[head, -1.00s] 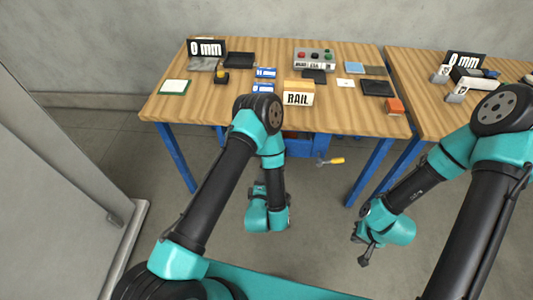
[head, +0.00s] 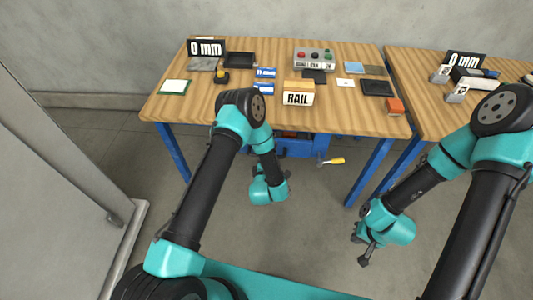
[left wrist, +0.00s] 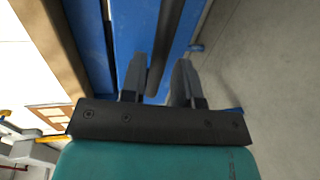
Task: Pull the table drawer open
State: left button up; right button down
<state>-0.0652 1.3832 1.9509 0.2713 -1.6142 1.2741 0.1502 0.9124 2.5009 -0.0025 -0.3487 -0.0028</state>
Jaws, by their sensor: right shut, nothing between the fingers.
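The wooden table (head: 215,110) has blue legs and a blue drawer front (head: 300,148) under its top, partly hidden behind my left arm. In the left wrist view the blue front (left wrist: 133,30) fills the upper middle, with a dark handle bar (left wrist: 166,45) across it. My left gripper (left wrist: 157,82) is open, its fingers on either side of the bar's line; I cannot tell whether they touch it. My right gripper (head: 362,250) is shut and empty, low over the floor at the right.
A blue vise-like part with a yellow handle (head: 334,161) sticks out under the table, right of the drawer. A RAIL box (head: 298,97), a button box (head: 315,60) and other small items lie on top. A second table (head: 430,105) stands at the right. Floor in front is clear.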

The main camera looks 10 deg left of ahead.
pick_arm(q)
jog(key=x, duration=0.5)
jog(key=shift+w+a, duration=0.1)
jog(key=shift+w, duration=0.25)
jog(key=shift+c, duration=0.2)
grip_shut()
